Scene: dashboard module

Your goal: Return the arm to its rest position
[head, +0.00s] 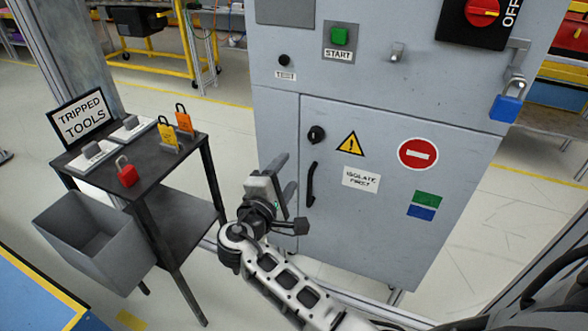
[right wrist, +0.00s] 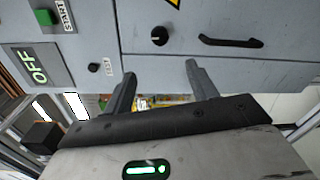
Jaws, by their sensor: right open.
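My right gripper (head: 282,174) is in front of the grey cabinet's lower door, to the left of the black door handle (head: 311,184). Its jaws are open, with nothing between them. In the right wrist view the two fingers (right wrist: 160,74) stand apart, and the cabinet face with its black knob (right wrist: 159,36) lies beyond them. No contact with the cabinet shows. My right arm (head: 290,285) reaches up from the bottom of the head view. My left gripper does not show.
The grey cabinet (head: 375,245) has its door shut, and a blue padlock (head: 506,108) hangs at its right. A dark table (head: 150,178) at left holds a red padlock (head: 126,174), tags and a sign. A grey bin (head: 90,262) stands at its front. Floor shows between table and cabinet.

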